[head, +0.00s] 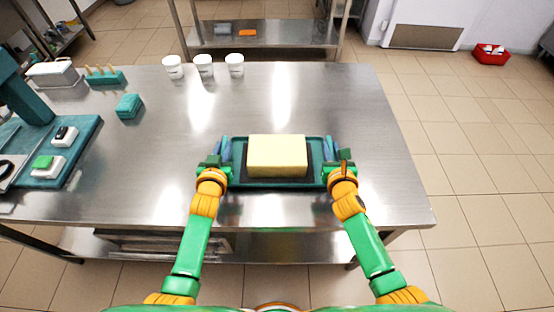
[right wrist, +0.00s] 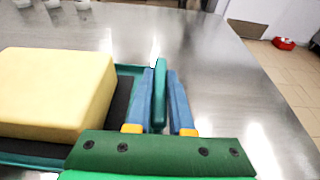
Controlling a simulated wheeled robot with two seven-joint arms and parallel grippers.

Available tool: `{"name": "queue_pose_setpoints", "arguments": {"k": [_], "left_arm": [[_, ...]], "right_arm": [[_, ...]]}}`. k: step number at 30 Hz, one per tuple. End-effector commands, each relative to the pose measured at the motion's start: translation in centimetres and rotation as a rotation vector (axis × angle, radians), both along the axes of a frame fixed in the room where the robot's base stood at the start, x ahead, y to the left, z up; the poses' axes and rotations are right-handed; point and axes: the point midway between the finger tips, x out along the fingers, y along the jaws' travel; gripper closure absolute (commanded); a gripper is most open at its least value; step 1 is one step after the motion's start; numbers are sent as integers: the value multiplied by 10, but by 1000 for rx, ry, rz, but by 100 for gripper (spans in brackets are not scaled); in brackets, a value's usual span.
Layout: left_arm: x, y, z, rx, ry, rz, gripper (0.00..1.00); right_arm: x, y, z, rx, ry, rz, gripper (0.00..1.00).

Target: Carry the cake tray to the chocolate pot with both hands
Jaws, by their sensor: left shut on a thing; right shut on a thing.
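The cake tray (head: 270,184) is a dark teal tray on or just over the steel table; I cannot tell whether it touches. A pale yellow block-shaped cake (head: 277,155) sits on a dark base in it. My left gripper (head: 225,150) is shut on the tray's left side. My right gripper (head: 328,149) is shut on its right side. In the right wrist view, the blue fingers of my right gripper (right wrist: 170,98) close around the tray's upright teal handle (right wrist: 159,95), beside the cake (right wrist: 60,88). I see no chocolate pot that I can identify.
The steel table (head: 385,130) is clear to the right and behind the tray. Three white cups (head: 204,66) stand at its back edge. A teal block (head: 129,106), a holder with pegs (head: 104,76) and a teal machine (head: 22,90) are at left. A red bin (head: 491,55) stands on the floor.

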Motion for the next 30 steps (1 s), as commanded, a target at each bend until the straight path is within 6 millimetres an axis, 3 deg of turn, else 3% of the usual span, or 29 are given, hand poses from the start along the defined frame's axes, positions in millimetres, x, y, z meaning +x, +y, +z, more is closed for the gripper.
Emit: {"name": "queue_pose_setpoints", "arguments": {"k": [30], "left_arm": [[0, 0, 5, 0, -3, -1, 100]], "right_arm": [[1, 0, 5, 0, -4, 1, 100]]}}
